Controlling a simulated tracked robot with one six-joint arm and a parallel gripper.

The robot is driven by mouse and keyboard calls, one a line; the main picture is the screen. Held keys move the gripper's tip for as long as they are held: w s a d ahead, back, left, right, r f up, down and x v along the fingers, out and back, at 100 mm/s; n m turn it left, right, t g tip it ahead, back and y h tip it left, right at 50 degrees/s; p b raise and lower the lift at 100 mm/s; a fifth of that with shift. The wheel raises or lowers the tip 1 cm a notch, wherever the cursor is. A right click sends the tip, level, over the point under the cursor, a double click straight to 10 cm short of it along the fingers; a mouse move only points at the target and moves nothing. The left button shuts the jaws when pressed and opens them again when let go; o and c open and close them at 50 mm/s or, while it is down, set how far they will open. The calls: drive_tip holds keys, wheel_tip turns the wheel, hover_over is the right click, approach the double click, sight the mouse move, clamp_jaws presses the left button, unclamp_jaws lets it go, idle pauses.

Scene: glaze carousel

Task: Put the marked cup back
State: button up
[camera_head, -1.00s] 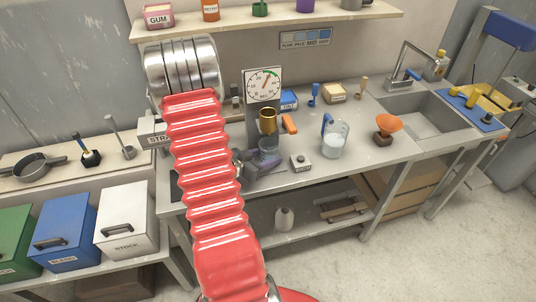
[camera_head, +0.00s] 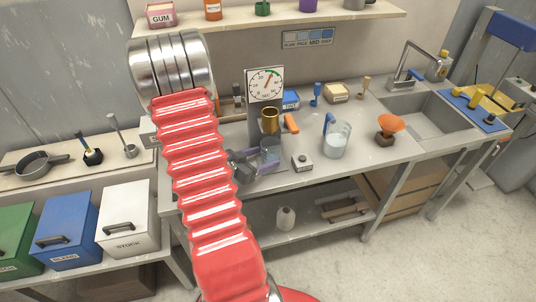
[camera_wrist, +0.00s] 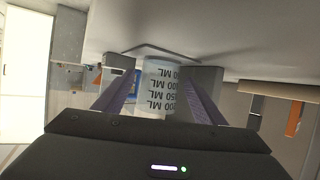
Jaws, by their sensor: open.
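The marked cup is a clear cup with printed ML lines; in the wrist view the cup (camera_wrist: 158,90) stands between my purple fingers, its lettering inverted. In the head view the cup (camera_head: 270,150) is on the bench below a gold metal cup (camera_head: 269,119) on the grey stand with a round dial (camera_head: 264,86). My gripper (camera_wrist: 163,82) is open, one finger on each side of the cup; I cannot tell whether either touches it. In the head view my gripper (camera_head: 262,164) is partly hidden behind my red arm.
A blue-handled jug (camera_head: 336,138), a small grey box with a knob (camera_head: 302,162) and an orange funnel on a stand (camera_head: 389,126) stand to the right on the bench. A sink (camera_head: 418,108) is further right. Lidded green, blue and white bins (camera_head: 128,219) are at left.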

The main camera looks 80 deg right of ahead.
drive_tip(key=v, duration=0.8)
drive_tip(key=shift+w+a+r, duration=0.15)
drive_tip(key=shift+a, duration=0.05)
idle(0.3)
idle(0.4)
